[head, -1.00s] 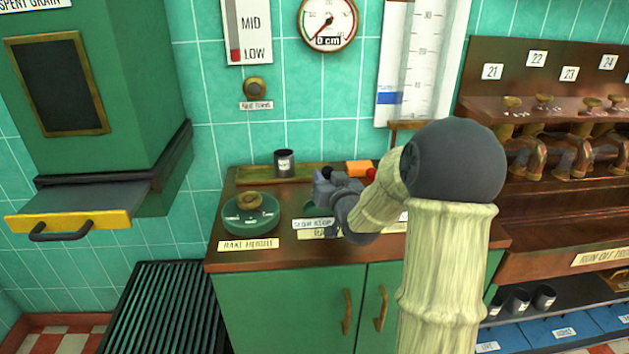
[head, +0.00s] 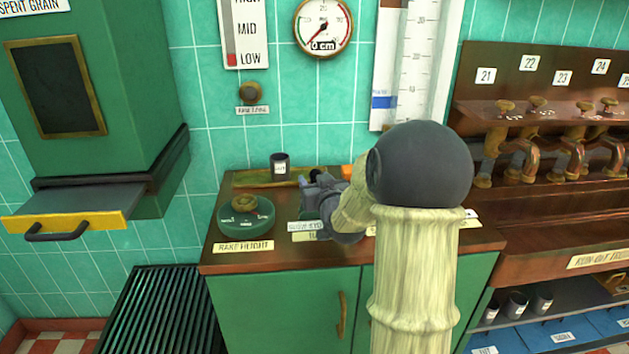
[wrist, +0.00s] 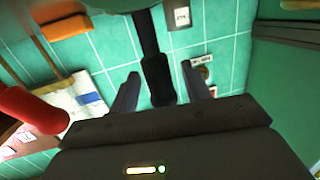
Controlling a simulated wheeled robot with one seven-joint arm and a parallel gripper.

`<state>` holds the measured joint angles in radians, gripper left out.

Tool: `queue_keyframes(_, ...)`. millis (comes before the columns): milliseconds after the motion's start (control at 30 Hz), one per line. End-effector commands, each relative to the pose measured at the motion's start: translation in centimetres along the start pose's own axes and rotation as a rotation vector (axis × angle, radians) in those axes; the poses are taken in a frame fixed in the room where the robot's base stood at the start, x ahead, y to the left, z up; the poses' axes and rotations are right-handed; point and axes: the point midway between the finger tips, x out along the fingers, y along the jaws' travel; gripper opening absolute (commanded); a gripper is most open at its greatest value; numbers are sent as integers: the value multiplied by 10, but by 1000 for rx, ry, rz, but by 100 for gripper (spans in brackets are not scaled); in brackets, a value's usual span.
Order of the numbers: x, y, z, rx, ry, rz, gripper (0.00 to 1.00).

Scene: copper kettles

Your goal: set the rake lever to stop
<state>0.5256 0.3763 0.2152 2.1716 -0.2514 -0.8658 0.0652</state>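My gripper (head: 314,184) is over the counter, just right of the rake height dial. In the wrist view a black lever handle (wrist: 157,78) on a thin dark shaft stands between the two fingers of my gripper (wrist: 160,71). The fingers are apart, with a gap on both sides of the handle, so the gripper is open around it. In the head view the lever is mostly hidden by my gripper and arm. A partly covered label plate (head: 307,226) lies in front of it; I cannot read its lever positions.
The green rake height dial (head: 262,222) with a brass knob stands left. A dark cup (head: 280,166) stands behind on the counter (head: 222,258). A red knob (wrist: 32,108) is close beside my gripper in the wrist view. Taps (head: 536,125) line the right side.

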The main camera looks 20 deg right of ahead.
Motion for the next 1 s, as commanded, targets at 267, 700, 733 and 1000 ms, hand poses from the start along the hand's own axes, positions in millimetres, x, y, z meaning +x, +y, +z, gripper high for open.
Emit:
queue_keyframes(267, 0, 0, -2, 0, 5, -1, 48)
queue_keyframes(700, -56, 0, -3, -2, 5, 1, 48)
queue_keyframes(733, -62, 0, -2, -1, 5, 1, 48)
queue_keyframes(1000, -116, 0, -2, -2, 4, 1, 48)
